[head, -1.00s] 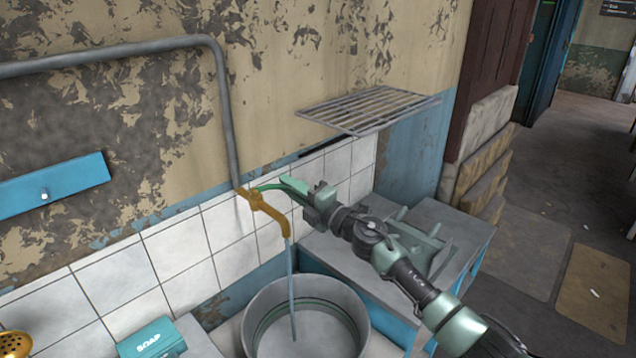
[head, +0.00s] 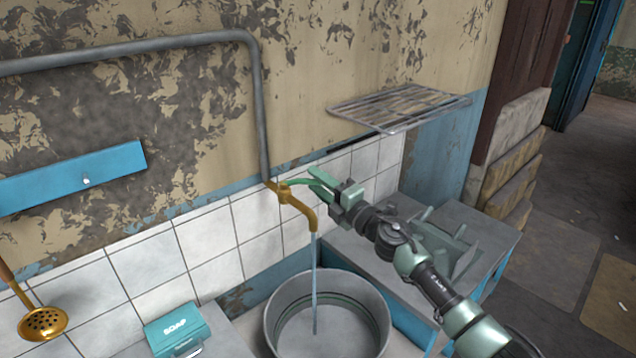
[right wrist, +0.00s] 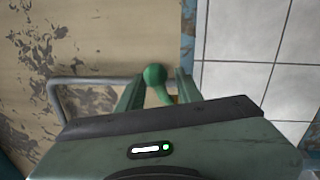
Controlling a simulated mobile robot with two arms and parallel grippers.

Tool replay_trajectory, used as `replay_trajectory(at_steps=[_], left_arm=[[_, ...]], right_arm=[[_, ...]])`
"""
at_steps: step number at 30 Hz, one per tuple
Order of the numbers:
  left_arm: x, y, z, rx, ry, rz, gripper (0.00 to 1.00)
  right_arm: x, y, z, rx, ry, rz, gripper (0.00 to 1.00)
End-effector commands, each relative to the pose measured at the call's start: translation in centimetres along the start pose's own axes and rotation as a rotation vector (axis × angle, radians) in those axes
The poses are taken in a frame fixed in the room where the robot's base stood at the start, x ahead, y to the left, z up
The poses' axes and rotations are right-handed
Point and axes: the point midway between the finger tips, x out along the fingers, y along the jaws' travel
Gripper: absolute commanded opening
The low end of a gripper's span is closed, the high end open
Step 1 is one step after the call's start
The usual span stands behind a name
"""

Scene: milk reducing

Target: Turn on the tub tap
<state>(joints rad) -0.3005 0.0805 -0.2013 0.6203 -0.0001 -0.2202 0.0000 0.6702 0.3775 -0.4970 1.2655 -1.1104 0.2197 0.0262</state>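The brass tap (head: 297,205) comes off the wall pipe, and a stream of water (head: 314,265) runs from its spout. The water falls into the round grey metal tub (head: 269,330) below. The tap's green handle (head: 297,181) points right, toward my right gripper (head: 321,180). In the right wrist view, the handle's round green end (right wrist: 155,75) lies between the two fingers, with gaps on both sides. The right gripper is open around it. My left gripper is not in view.
A teal soap box (head: 178,330) sits left of the tub, and a brass ladle (head: 42,322) hangs at far left. A wire rack (head: 400,107) juts from the wall above my right arm. A grey-topped cabinet (head: 490,240) stands under that arm.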

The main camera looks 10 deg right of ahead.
Motion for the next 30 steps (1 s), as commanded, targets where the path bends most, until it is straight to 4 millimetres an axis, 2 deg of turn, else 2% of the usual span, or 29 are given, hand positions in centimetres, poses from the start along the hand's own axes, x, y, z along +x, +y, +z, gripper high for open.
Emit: replay_trajectory(at_steps=[4,15,20,30], left_arm=[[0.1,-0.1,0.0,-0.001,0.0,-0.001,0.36],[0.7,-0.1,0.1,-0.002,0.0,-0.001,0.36],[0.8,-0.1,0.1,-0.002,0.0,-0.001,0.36],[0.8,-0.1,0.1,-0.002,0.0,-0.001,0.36]], right_arm=[[-1.1,-0.1,0.1,-0.002,-0.001,-0.002,0.35],[-6.9,-0.3,0.0,-0.001,0.001,-0.003,0.35],[-7.7,-0.1,0.0,0.0,0.001,-0.001,0.35],[-7.7,-0.1,0.0,0.0,0.001,-0.001,0.35]])
